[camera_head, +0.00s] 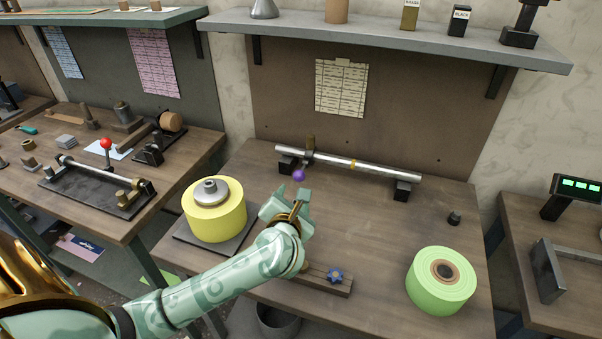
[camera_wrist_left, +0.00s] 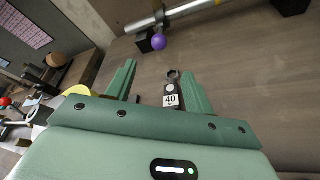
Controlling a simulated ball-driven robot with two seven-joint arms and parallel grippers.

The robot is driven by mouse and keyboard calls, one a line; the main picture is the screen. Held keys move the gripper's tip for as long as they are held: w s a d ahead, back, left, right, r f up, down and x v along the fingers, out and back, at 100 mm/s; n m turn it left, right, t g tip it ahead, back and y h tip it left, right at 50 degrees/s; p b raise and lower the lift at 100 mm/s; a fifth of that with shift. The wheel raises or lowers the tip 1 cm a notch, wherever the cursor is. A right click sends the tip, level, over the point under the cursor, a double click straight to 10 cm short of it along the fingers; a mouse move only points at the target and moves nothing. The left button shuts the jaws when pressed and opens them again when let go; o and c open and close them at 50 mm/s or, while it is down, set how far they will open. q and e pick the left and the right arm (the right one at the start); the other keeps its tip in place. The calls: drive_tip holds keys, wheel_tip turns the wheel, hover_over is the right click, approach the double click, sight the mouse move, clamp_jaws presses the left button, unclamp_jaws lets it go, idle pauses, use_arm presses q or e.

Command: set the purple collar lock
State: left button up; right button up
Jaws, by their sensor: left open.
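The purple ball knob of the collar lock (camera_head: 298,175) hangs at the front of a collar near the left end of a silver bar (camera_head: 370,170). In the left wrist view the purple knob (camera_wrist_left: 158,42) is ahead of the fingers, close under the bar (camera_wrist_left: 172,17). My left gripper (camera_head: 286,200) is open, just short of the knob and apart from it. In the wrist view its two green fingers (camera_wrist_left: 158,70) stand wide. My right gripper is not in view.
A yellow roll (camera_head: 215,212) with a grey weight on top stands left of my left arm. A green roll (camera_head: 441,281) stands at the front right. The table between bar and green roll is mostly clear.

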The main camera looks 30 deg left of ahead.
sight(299, 177)
use_arm(q)
drive_tip(key=b+x, duration=0.2)
drive_tip(key=x, duration=0.5)
drive_tip(key=b+x, duration=0.3)
drive_tip(key=x, duration=0.5)
drive_tip(key=shift+a+f, duration=0.15)
drive_tip(key=shift+f, duration=0.15)
drive_tip(key=shift+w+a, duration=0.1)
drive_tip(key=shift+w, duration=0.15)
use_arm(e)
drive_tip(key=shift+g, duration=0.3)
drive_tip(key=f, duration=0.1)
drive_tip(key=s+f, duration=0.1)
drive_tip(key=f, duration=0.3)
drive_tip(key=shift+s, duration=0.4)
use_arm(q)
drive_tip(key=shift+r, duration=0.1)
